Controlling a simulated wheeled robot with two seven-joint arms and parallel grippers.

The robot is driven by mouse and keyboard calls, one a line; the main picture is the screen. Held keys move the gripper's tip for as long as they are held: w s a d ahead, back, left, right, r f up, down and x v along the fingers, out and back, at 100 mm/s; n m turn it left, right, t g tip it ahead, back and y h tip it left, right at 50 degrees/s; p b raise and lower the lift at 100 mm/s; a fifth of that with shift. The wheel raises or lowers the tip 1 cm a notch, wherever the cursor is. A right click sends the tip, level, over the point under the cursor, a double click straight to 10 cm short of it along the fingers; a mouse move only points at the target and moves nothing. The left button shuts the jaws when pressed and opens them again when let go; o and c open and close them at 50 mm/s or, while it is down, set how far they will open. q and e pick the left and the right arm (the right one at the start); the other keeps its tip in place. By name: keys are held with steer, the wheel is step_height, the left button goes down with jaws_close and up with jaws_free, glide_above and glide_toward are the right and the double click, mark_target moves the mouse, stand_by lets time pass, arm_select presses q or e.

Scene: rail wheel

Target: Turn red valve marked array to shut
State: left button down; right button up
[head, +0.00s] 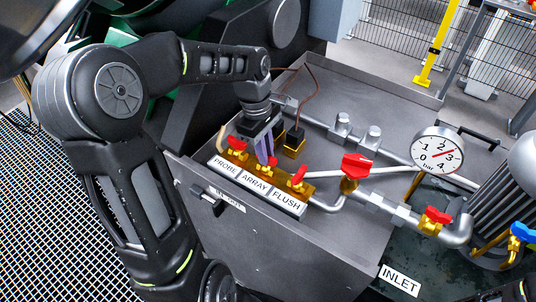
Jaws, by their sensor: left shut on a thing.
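The ARRAY label (255,180) is the middle of three white labels in front of a brass manifold (284,182). The red ARRAY valve handle (272,161) shows only in part behind my gripper's fingers, so its angle is hard to tell. My left gripper (265,160) reaches down from above with its purple fingers shut on this handle. The red PROBE handle (237,143) is to its left and the red FLUSH handle (298,176) to its right, both apart from the fingers. My right gripper is not in view.
A larger red valve (355,165) stands on the pipe to the right, near a round pressure gauge (438,151). Another red valve (436,215) is by the INLET sign (400,280). A brass block (294,142) with a thin cable stands close behind the fingers.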

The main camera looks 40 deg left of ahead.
arm_select(q)
steer(key=shift+r, duration=0.1)
steer(key=shift+m+p, duration=0.6)
steer(key=shift+m, duration=0.5)
steer(key=shift+w+m+g, duration=0.1)
steer(key=shift+m+g, duration=0.2)
steer(key=shift+m, duration=0.9)
steer(key=shift+p, duration=0.35)
steer(key=shift+m, duration=0.5)
steer(key=m+p, duration=0.1)
steer(key=m, duration=0.1)
steer(key=shift+m+g, duration=0.3)
steer(key=shift+m+y, duration=0.3)
steer(key=shift+m, duration=0.2)
